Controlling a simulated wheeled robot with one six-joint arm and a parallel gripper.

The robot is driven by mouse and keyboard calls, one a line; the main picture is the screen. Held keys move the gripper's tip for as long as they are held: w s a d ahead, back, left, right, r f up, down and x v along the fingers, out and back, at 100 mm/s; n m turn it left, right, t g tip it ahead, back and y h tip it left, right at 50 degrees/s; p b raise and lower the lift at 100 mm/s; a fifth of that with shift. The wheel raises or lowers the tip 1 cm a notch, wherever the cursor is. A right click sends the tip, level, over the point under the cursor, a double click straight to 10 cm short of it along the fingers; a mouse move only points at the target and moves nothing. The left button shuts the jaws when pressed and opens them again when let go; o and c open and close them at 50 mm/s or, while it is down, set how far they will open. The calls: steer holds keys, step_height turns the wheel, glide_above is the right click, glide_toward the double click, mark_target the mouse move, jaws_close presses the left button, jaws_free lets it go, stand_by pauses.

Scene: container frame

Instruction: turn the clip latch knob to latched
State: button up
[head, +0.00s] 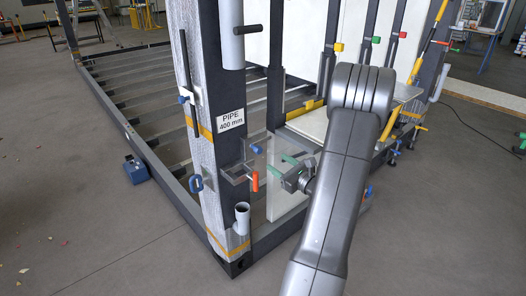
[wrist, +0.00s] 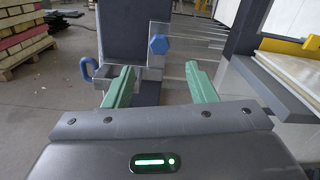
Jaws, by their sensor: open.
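On the dark post in the head view, a blue knob (head: 257,149) and an orange knob (head: 255,180) sit on grey bracket hardware (head: 236,173). I cannot tell for sure which of them is the latch knob, nor its turned position. A blue six-sided knob (wrist: 158,44) stands ahead, between the lines of my fingers, in the wrist view. My gripper (head: 281,165) is open, its two green fingers pointing left toward the post, just right of the knobs. In the wrist view my gripper (wrist: 160,69) is empty, with the knob beyond its tips.
A blue loop handle (wrist: 87,70) is left of the knob. The post (head: 223,70) carries a "PIPE 400 mm" label (head: 231,119). A short white pipe (head: 242,217) stands below the brackets. A pale panel (head: 288,195) is near my gripper's underside. Open floor lies left.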

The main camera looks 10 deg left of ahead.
mark_target(260, 151)
steer(key=x, duration=1)
steer(key=shift+p, duration=0.3)
jaws_close()
